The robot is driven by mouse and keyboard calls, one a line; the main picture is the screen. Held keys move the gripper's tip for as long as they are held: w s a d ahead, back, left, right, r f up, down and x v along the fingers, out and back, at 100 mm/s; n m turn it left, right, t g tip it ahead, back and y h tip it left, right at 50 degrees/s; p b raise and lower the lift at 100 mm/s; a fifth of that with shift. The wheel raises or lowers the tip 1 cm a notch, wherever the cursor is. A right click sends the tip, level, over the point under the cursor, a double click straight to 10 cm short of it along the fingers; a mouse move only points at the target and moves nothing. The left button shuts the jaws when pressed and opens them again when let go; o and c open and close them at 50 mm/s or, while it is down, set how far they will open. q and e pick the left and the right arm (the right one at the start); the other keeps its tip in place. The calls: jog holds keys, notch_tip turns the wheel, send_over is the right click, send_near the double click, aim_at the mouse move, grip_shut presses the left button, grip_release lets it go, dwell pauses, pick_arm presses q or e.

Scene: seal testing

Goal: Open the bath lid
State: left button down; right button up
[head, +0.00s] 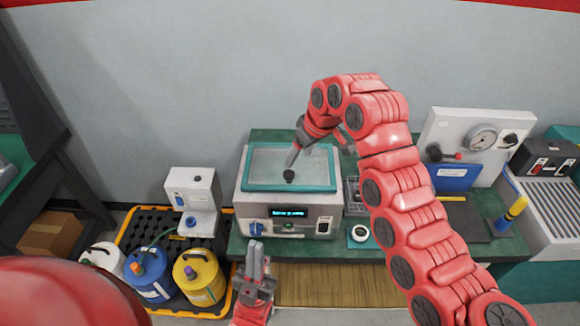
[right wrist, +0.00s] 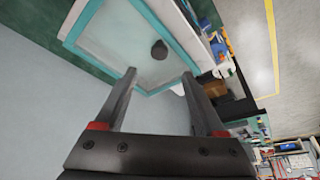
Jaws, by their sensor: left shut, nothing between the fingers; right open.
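The bath (head: 290,215) is a white box with a blue lit display on its front, standing on the green bench. Its lid (head: 265,162) is a clear panel with a teal frame, lying closed on top, with a dark round knob (head: 289,175). In the right wrist view the lid (right wrist: 115,45) and knob (right wrist: 159,49) show between and beyond the fingers. My right gripper (head: 292,160) is open and points down at the knob from above; the knob does not look gripped. My left gripper (head: 254,262) is shut and empty, in front of the bench below the bath.
A white dispenser (head: 192,200) and several jugs (head: 199,277) on a black and yellow tray stand left of the bath. A gauge panel (head: 470,145), a blue box (head: 455,178) and a sink (head: 550,200) are to the right. A small round dish (head: 359,233) sits near the bath's right front corner.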

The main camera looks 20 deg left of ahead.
aim_at(289, 173)
jog(key=p+x, duration=0.3)
jog(key=x, duration=0.6)
jog(key=shift+w+a+r, duration=0.1)
jog(key=shift+w, duration=0.05)
jog(key=shift+f, duration=0.45)
jog(key=shift+w+a, duration=0.1)
grip_shut()
dwell(0.6)
